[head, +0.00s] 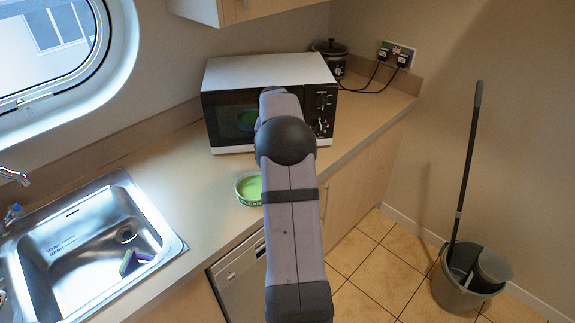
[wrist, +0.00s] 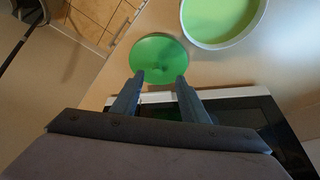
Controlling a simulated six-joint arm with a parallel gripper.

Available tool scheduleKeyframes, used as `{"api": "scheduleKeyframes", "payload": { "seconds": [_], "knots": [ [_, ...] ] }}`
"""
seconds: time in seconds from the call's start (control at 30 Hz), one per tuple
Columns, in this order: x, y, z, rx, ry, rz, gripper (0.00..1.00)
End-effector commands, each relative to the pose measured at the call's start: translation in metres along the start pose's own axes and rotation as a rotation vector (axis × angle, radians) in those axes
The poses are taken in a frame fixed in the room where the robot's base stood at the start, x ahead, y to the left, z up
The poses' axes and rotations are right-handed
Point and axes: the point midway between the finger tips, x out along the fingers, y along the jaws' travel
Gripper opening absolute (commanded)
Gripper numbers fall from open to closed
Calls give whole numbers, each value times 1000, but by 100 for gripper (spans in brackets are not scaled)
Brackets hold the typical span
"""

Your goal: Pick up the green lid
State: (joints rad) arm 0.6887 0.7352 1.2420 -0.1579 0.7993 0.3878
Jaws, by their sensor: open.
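The green lid (wrist: 158,50) is a flat round disc on the counter, seen in the wrist view near the microwave front. In the head view it is not visible, apparently hidden behind my arm. My gripper (wrist: 160,79) is open, with its two fingertips apart over the lid's near edge and nothing held between them. I cannot tell how far above the lid the fingertips are. In the head view the gripper is hidden by my own arm.
A green-filled round bowl (head: 248,189) with a pale rim stands close by; it also shows in the wrist view (wrist: 222,18). The microwave (head: 225,85) stands behind, a sink (head: 85,240) is left, and a mop bucket (head: 455,290) is on the floor right.

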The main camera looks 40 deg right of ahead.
Motion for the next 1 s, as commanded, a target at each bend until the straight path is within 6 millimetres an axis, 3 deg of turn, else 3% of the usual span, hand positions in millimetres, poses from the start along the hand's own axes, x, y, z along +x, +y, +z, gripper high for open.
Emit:
{"api": "scheduleKeyframes", "payload": {
  "seconds": [0.77, 1.0],
  "knots": [
    [27, 4, -7, 10, 4, 2, 40],
    [48, 5, -11, 9, 2, 3, 40]
  ]
}}
